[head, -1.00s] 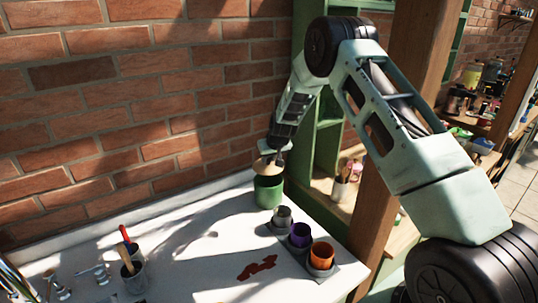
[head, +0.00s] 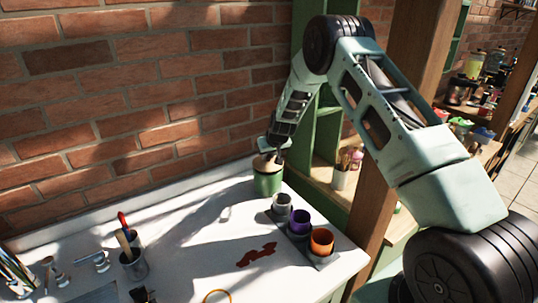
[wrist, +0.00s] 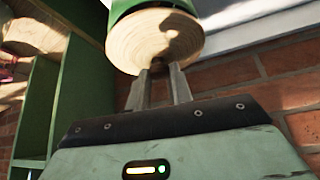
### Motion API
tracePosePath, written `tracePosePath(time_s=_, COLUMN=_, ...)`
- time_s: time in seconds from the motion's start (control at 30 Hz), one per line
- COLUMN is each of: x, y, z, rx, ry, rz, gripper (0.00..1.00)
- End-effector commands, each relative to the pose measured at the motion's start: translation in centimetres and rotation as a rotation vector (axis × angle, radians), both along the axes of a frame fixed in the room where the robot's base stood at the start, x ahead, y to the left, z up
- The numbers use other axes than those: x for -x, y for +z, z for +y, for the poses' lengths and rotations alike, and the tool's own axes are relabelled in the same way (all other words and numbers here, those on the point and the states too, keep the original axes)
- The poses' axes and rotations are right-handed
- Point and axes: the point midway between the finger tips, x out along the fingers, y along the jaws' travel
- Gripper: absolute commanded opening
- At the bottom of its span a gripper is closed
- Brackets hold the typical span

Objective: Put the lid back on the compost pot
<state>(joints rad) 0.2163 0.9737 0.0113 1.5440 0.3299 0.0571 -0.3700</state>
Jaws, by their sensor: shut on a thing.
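The compost pot (head: 268,182) is a green cylinder at the back right of the white table, near the brick wall. The round wooden lid (wrist: 155,40) is at the pot's mouth; in the head view the lid (head: 267,164) shows as a tan disc at the rim. I cannot tell whether it rests fully on the rim. My gripper (wrist: 159,84) is shut on the lid's small dark knob (wrist: 158,66). In the head view my gripper (head: 275,149) is above the pot and partly hides the lid.
Grey, purple and orange cups (head: 300,222) stand in a row in front of the pot. A tool cup (head: 132,263) is at the left. Green shelving (head: 326,130) and a wooden post (head: 385,190) are close on the right.

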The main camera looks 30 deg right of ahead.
Motion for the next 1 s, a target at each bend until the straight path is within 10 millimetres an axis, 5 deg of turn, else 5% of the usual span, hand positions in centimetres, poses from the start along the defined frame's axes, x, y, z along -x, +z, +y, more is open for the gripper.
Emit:
tracePosePath(time_s=0.77, x=0.0, y=-1.6, z=0.0, rx=0.001, ry=0.001, rz=0.0, gripper=0.0)
tracePosePath(time_s=0.8, x=0.0, y=-1.5, z=0.0, rx=0.001, ry=0.001, rz=-0.001, gripper=0.28)
tracePosePath(time_s=0.87, x=0.0, y=-1.5, z=0.0, rx=0.001, ry=0.001, rz=0.0, gripper=0.44)
tracePosePath(time_s=1.0, x=0.0, y=-1.5, z=0.0, rx=0.0, ry=0.0, rz=0.0, gripper=0.48)
